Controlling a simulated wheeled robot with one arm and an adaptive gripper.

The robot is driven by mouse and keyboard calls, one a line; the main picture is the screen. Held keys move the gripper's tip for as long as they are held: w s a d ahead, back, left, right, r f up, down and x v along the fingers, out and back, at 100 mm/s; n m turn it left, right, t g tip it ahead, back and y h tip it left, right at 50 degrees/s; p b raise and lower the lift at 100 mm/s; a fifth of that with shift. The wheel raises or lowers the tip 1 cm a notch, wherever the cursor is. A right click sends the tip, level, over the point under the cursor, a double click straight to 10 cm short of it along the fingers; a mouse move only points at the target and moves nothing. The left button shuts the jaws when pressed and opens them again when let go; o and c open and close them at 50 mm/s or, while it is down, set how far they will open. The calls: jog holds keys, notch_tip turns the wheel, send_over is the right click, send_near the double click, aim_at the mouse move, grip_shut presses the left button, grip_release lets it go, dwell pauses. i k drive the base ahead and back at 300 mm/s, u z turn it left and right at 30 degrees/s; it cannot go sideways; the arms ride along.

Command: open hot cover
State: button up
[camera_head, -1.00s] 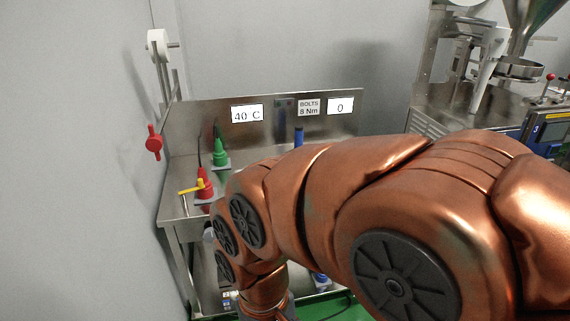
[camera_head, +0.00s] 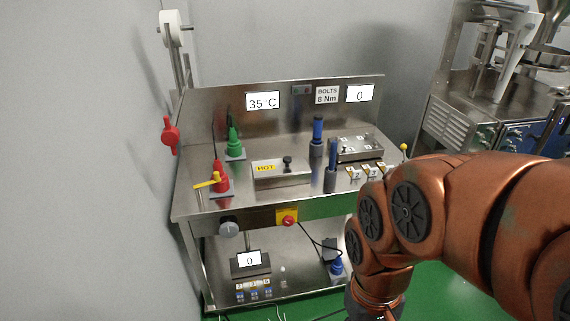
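The hot cover (camera_head: 281,171) is a grey metal box with a yellow "HOT" label and a dark knob on top. It sits on the steel workbench (camera_head: 200,208), left of the middle, and looks shut. A screen on the back panel reads 35 °C. My copper arm comes in from the right and bends down in front of the bench's right side. My gripper is not visible; the lowest arm part in view is at the bottom edge, apart from the cover.
A red-and-yellow switch (camera_head: 287,217) is on the bench front. Green floor lies below.

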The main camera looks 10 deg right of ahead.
aim_at(287, 170)
jog(key=z, duration=0.15)
jog(key=i, duration=0.85)
jog(key=u, duration=0.9)
